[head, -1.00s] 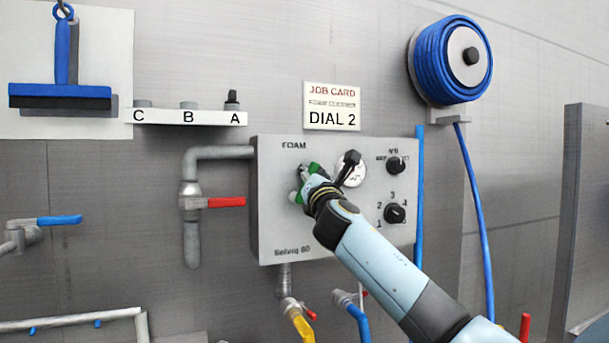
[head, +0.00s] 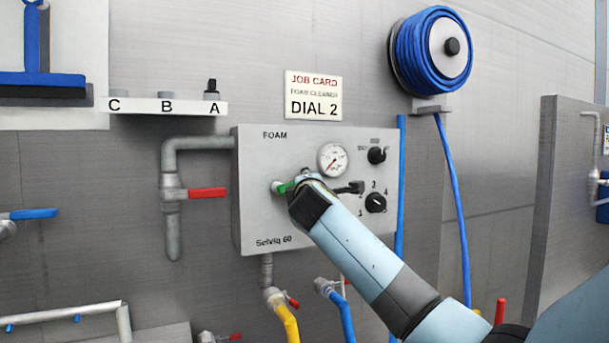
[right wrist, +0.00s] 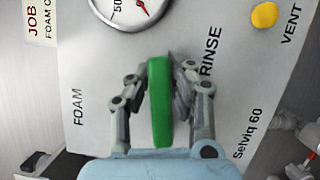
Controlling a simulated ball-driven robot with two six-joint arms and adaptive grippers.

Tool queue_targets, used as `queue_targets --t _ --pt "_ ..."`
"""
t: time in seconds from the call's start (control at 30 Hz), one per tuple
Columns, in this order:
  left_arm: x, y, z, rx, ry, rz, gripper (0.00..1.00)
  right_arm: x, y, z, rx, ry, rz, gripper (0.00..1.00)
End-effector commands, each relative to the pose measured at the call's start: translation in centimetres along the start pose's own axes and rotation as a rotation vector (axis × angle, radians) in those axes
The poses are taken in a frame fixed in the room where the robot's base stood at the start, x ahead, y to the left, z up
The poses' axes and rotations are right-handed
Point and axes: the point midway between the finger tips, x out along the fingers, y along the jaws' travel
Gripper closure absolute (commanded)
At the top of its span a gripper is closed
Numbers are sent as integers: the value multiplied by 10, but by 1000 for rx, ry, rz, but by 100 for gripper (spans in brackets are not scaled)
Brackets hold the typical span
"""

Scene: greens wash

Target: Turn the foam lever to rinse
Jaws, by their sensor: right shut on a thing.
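The green foam lever (right wrist: 160,115) is on the front of the grey foam box (head: 252,215), which reads "FOAM" and "Selviq 60". My right gripper (right wrist: 163,80) is shut on the lever, with one finger on each side of it. In the right wrist view the lever lies between the words FOAM (right wrist: 77,106) and RINSE (right wrist: 210,50). In the head view only a bit of green shows at the gripper's tip (head: 287,187), and most of the lever is hidden. My left gripper is not in view.
A gauge (head: 333,159) and two black knobs sit beside the lever. A red-handled valve (head: 207,193) is on the pipe to the left. A job card (head: 313,95) reads "DIAL 2". A blue hose reel (head: 433,52) hangs upper right. Yellow and blue hoses are below.

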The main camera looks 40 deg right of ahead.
Motion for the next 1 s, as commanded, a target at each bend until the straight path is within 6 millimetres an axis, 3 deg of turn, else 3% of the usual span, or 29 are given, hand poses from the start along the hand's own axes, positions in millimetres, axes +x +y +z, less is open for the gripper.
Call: queue_targets --t 0.4,0.97,1.0 --pt "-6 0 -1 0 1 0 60 -1 -18 -1 165 -2 -82 100" --pt "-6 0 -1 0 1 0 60 -2 -21 -2 189 -2 -93 100" --pt "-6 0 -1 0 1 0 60 -2 -21 -2 189 -2 -93 78"
